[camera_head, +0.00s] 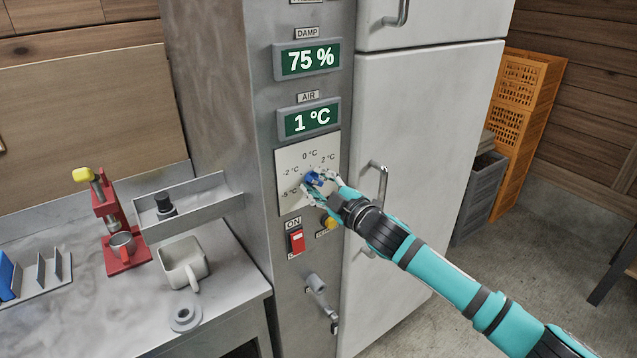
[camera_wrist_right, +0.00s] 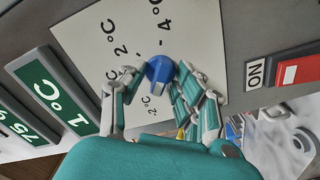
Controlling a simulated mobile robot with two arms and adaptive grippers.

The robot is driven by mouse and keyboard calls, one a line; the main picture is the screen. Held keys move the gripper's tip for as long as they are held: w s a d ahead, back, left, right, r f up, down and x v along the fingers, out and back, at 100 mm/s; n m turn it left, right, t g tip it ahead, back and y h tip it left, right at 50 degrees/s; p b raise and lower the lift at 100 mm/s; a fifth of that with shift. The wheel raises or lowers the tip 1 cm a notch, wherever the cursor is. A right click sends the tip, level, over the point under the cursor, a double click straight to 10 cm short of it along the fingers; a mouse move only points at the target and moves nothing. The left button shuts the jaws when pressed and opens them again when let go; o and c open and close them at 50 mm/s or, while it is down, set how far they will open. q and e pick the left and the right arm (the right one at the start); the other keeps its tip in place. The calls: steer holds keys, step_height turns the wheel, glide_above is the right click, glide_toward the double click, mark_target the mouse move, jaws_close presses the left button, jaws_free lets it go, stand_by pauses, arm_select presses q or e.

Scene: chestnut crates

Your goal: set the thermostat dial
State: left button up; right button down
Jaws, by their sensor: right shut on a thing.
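The blue thermostat dial (camera_head: 313,178) sits on a white scale plate (camera_head: 290,160) on the grey control panel. Marks for -2, 0 and 2 °C show around it; its pointer is too small to read. The AIR display (camera_head: 309,119) above reads 1 °C. My right gripper (camera_head: 319,181) is shut on the dial, its fingers on either side of the knob. In the right wrist view the dial (camera_wrist_right: 159,69) shows between the fingertips, which cover part of the scale. My left gripper is not in view.
The DAMP display (camera_head: 307,60) reads 75 %. A red switch (camera_head: 297,241) marked ON and a yellow knob (camera_head: 329,223) are just below the plate. A white cabinet door with a handle (camera_head: 380,180) is at right. A counter with a red press (camera_head: 115,220) is at left.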

steer(key=shift+f, duration=0.1)
stand_by(0.4)
steer(key=c, duration=1.3)
jaws_free()
steer(key=shift+c, duration=0.2)
steer(key=v, duration=1.2)
